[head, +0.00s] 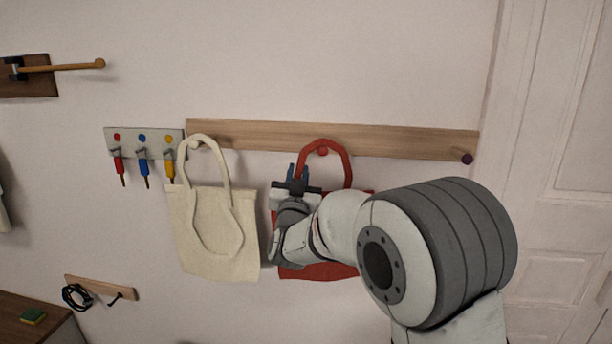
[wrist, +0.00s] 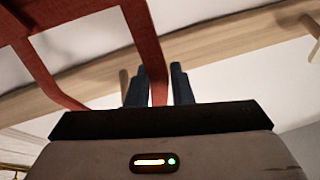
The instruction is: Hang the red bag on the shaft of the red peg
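The red bag (head: 318,270) is in front of the wall, with its handle loop upright. The red peg (head: 323,151) shows just under the top of this loop; whether the handle rests on its shaft, I cannot tell. My gripper (head: 297,172) is at the left side of the loop, below the peg. My arm hides much of the bag's body.
A wooden rail (head: 400,140) carries the red peg, with a purple peg (head: 467,158) at its right end. A cream bag (head: 212,235) hangs just left of my gripper. A small board with hanging tools (head: 143,142) is farther left. A door (head: 560,150) is at the right.

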